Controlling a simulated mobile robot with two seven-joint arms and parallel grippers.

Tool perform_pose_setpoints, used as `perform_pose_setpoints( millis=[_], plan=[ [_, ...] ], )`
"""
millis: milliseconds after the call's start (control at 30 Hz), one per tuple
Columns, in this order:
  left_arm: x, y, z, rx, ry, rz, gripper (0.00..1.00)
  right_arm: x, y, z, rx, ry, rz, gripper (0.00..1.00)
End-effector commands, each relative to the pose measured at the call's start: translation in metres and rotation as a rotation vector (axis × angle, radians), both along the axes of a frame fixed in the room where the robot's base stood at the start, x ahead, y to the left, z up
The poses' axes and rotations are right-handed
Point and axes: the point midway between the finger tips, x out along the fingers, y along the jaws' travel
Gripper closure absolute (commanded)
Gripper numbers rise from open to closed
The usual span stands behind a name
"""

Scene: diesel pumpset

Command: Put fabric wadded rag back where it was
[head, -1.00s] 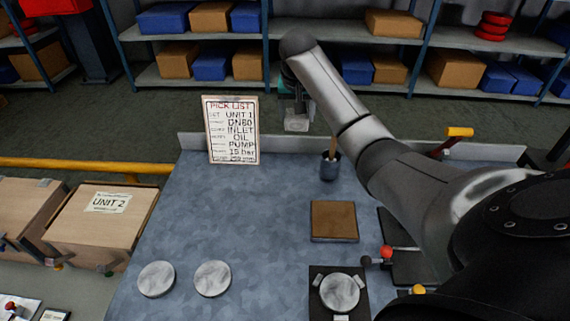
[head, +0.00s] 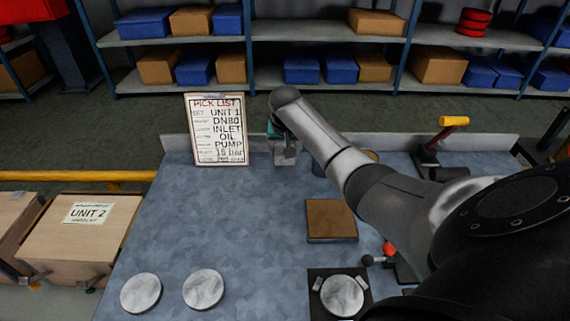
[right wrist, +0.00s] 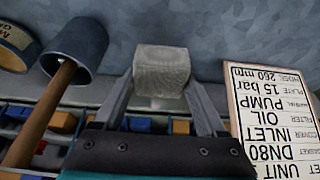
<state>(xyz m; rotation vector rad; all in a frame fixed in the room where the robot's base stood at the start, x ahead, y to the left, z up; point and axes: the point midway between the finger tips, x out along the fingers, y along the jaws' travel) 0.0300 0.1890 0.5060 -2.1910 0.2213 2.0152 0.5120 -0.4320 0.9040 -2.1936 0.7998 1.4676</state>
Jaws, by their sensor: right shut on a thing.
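The wadded rag (right wrist: 162,70) is a pale grey, woven-looking block in the right wrist view. My right gripper (right wrist: 160,92) is shut on it, with one finger on each side. In the head view the rag (head: 287,158) hangs below my right gripper (head: 285,148), close to the back edge of the workbench (head: 240,220), just right of the pick list board. I cannot tell if it touches the bench top. My left gripper is not in view.
The pick list board (head: 217,130) stands left of the gripper. A dark cup (right wrist: 78,45) with a wooden handle stands close on the other side, partly hidden by my arm in the head view. A brown square pad (head: 331,220) and metal discs (head: 203,289) lie nearer.

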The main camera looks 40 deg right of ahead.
Motion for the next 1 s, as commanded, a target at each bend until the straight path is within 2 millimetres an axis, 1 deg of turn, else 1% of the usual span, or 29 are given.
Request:
perform_pose_setpoints(
  millis=[133, 300, 333, 600, 733, 767, 967, 1000],
  plan=[
    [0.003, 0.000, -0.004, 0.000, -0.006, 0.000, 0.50, -0.001, 0.000, -0.014, 0.001, 0.002, 0.000, 0.78],
    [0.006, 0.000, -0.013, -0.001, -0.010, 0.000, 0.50, -0.001, 0.000, -0.040, 0.000, 0.003, -0.001, 0.78],
    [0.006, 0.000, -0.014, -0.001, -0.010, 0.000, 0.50, -0.001, 0.000, -0.043, 0.000, 0.002, -0.002, 0.78],
    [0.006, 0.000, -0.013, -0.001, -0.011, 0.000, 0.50, 0.000, 0.000, -0.043, -0.001, -0.001, 0.000, 0.78],
    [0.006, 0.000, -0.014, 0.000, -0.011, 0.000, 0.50, 0.000, 0.000, -0.047, 0.000, 0.000, 0.000, 0.78],
    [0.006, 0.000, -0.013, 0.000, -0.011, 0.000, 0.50, 0.000, 0.000, -0.046, 0.000, 0.000, 0.000, 0.23],
    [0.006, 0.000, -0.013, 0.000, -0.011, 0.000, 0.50, 0.000, 0.000, -0.046, 0.000, 0.000, 0.000, 0.00],
    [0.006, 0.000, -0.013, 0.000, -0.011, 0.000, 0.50, 0.000, 0.000, -0.046, 0.000, 0.000, 0.000, 0.00]
  ],
)
